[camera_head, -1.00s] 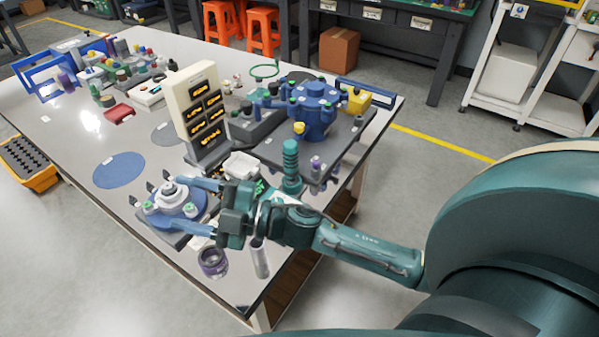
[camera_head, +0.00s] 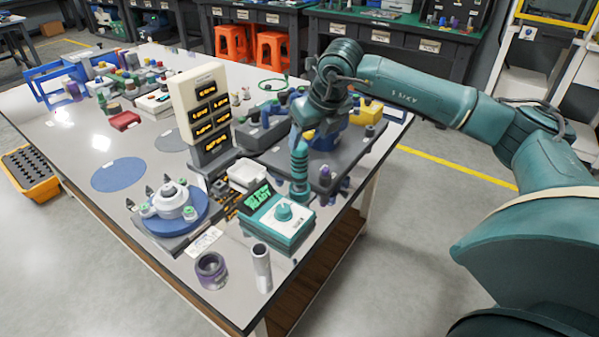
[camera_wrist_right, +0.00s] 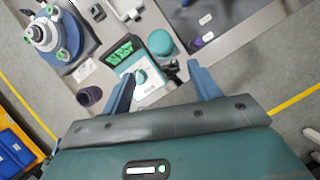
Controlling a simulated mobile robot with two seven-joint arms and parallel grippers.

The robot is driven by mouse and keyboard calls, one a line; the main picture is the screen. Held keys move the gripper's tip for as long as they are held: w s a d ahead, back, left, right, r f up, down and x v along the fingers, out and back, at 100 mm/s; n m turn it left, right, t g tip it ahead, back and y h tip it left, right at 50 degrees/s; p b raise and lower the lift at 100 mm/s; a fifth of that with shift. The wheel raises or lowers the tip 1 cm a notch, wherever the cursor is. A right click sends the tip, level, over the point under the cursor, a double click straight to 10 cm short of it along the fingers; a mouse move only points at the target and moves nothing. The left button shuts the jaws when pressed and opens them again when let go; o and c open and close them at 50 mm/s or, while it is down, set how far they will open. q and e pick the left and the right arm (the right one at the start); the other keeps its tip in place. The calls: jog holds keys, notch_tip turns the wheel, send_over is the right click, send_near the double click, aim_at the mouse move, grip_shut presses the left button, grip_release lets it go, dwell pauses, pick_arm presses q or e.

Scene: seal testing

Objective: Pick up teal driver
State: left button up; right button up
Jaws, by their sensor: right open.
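The teal driver (camera_head: 300,168) stands upright at the right side of the table, beside a teal-and-white tester with a green display (camera_head: 280,218). In the right wrist view its rounded teal top (camera_wrist_right: 160,42) shows just beyond my fingertips, apart from them. My right gripper (camera_wrist_right: 161,69) is open, with two blue fingers spread and nothing between them. In the head view my right arm reaches in from the right and its wrist hangs close above and behind the driver; the fingers are hard to make out there. My left gripper is not in view.
A blue pump-like assembly (camera_head: 325,137) stands behind the driver, partly hidden by my arm. A panel with several amber displays (camera_head: 196,100) stands to the left. A purple-grey ring (camera_head: 211,270) and a grey cylinder (camera_head: 262,268) stand near the front edge.

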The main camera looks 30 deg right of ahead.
aim_at(299, 158)
jog(key=x, duration=0.5)
jog(key=shift+w+f, duration=0.2)
jog(key=shift+f, duration=0.05)
jog(key=shift+d+p+x, duration=0.15)
jog(key=shift+p+x, duration=0.05)
jog(key=shift+x, duration=1.2)
jog(key=shift+d+p+x, duration=0.1)
jog(key=shift+p+x, duration=0.05)
jog(key=shift+x, duration=1.3)
jog(key=shift+w+r, duration=0.1)
jog(key=shift+w, duration=0.05)
jog(key=shift+r, duration=0.1)
jog(key=c, duration=1.3)
